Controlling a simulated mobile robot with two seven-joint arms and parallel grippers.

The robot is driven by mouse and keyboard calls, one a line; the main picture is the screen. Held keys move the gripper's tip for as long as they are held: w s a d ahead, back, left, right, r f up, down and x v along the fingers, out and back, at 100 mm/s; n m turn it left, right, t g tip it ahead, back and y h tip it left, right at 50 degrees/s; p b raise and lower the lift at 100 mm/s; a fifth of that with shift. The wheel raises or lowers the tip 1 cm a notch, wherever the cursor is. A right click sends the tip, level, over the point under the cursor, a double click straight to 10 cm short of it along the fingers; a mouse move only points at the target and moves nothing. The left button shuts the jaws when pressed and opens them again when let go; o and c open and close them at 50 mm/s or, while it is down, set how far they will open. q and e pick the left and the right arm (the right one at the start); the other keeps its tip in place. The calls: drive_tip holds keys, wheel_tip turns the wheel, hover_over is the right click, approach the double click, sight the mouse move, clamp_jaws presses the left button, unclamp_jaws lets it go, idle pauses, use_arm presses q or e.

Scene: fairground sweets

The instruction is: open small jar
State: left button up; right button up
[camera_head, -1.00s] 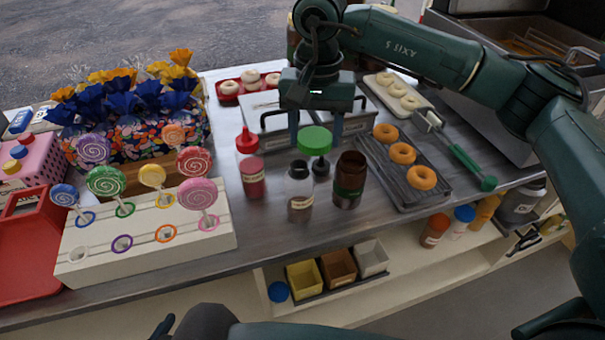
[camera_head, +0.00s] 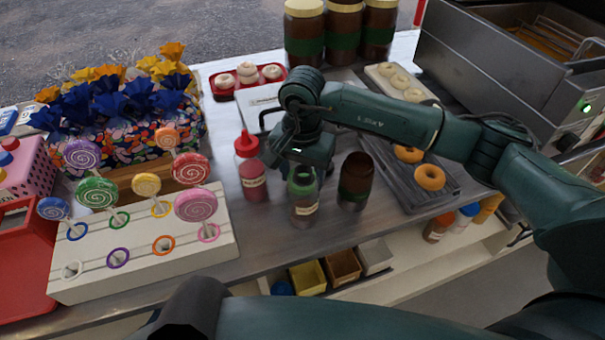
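The small clear jar (camera_head: 303,206) with dark contents and a pale label stands upright near the counter's front edge. Its top looks green and is partly shaded and covered by my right gripper (camera_head: 300,172). That gripper points down at the top of the jar from behind. Its fingertips are mostly hidden, so I cannot tell whether it grips the green top. A brown jar (camera_head: 355,182) with a green band stands just right of the small jar, and its top looks dark. My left gripper is out of view.
A red-capped bottle (camera_head: 252,172) stands close on the left. A lollipop stand (camera_head: 150,255) is further left. A dark doughnut tray (camera_head: 415,195) lies right of the brown jar. Several large jars (camera_head: 342,32) stand at the back. Small bins (camera_head: 308,278) sit below the front edge.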

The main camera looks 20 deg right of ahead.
drive_tip(key=shift+f, duration=0.5)
drive_tip(key=shift+f+b, duration=0.2)
drive_tip(key=shift+b, duration=0.1)
drive_tip(key=o, duration=1.1)
drive_tip(key=shift+r, duration=0.1)
